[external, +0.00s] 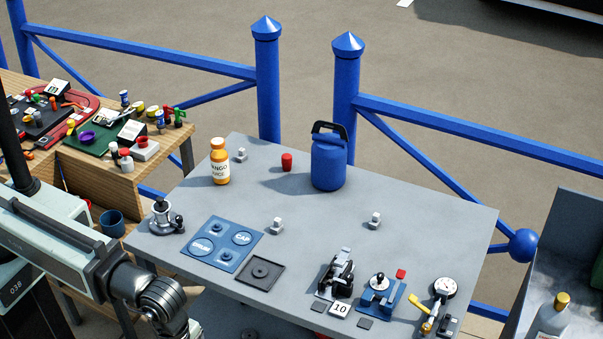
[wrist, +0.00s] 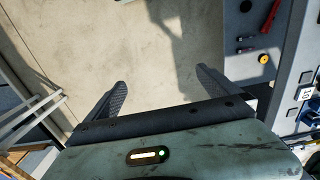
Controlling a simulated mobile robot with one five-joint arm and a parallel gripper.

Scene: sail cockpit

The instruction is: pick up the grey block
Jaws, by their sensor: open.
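Three small light-grey blocks stand apart on the grey table (external: 330,212) in the external view. One grey block (external: 241,155) is at the back left near the juice bottle, one (external: 277,226) is near the middle, and one (external: 374,221) is right of the middle. I cannot tell which one the task means. My gripper (wrist: 160,76) is open and empty in the wrist view, its two dark fingers spread over bare floor. No grey block can be made out in the wrist view. In the external view my arm is at the lower left, and its fingers cannot be made out.
A juice bottle (external: 220,163), a red cylinder (external: 287,162) and a blue jug (external: 329,162) stand at the back. A blue plate (external: 222,243) and a dark square tray (external: 260,273) lie at the front left. Small devices, including a blue one (external: 379,296), crowd the front right.

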